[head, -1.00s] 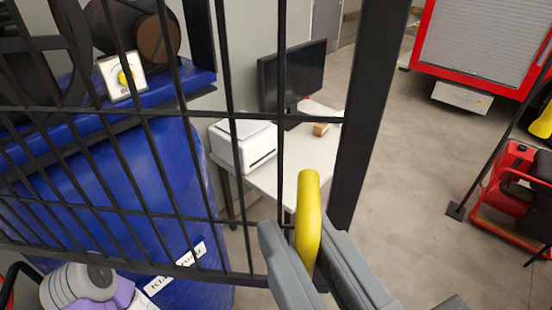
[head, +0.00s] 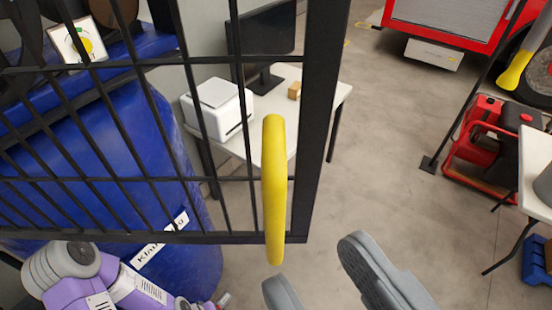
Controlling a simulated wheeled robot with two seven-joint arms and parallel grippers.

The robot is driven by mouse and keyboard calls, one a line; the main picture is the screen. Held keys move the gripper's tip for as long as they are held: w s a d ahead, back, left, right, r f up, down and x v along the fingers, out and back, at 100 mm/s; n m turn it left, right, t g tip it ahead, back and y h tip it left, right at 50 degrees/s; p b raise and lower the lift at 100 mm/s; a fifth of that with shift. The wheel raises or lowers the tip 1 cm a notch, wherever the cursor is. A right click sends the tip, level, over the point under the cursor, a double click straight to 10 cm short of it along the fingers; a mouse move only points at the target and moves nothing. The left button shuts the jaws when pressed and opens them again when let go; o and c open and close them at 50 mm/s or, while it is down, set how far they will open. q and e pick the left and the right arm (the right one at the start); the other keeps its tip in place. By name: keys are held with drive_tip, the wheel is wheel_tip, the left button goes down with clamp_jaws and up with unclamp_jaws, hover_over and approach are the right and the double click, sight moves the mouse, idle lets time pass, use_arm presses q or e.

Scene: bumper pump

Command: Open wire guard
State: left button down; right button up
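The wire guard is a black mesh panel with a thick black edge post (head: 318,120); it fills the left and middle of the head view. A yellow curved handle (head: 273,190) stands upright on its right side. My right gripper (head: 328,280) is at the bottom centre, below and to the right of the handle. Its two grey fingers are wide apart with nothing between them, and they look clear of the handle. My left gripper is not in view.
Behind the mesh are a blue tank (head: 85,165), a white printer (head: 215,108) and a monitor (head: 262,45) on a white table (head: 318,92). Red equipment (head: 480,135) and another table (head: 537,160) stand at right. Grey floor (head: 390,150) between is clear.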

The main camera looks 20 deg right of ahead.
drive_tip(key=shift+s+d, duration=0.1)
drive_tip(key=shift+s, duration=0.3)
